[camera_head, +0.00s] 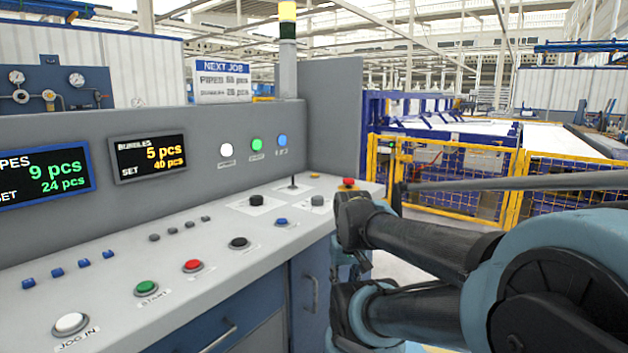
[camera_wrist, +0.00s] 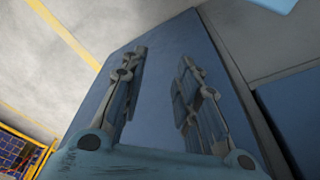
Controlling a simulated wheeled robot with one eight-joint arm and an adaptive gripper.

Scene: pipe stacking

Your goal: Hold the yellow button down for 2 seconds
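In the head view the console top (camera_head: 110,262) bears a white button (camera_head: 70,323) marked JOG IN, a green START button (camera_head: 146,287), a red button (camera_head: 193,265), a black button (camera_head: 239,243) and a blue button (camera_head: 281,221). A red knob (camera_head: 348,183) sits at the console's far right end. My gripper (camera_wrist: 163,57) shows in the wrist view with its two fingers apart and nothing between them. A blue panel (camera_wrist: 160,85) lies beyond the fingers. The fingers cannot be made out in the head view.
Several small blue and grey buttons line the console top. Two displays (camera_head: 150,157) and white, green and blue lamps (camera_head: 257,145) are on its upright panel. My arm is right of the console. Yellow fencing (camera_head: 450,168) stands behind it.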

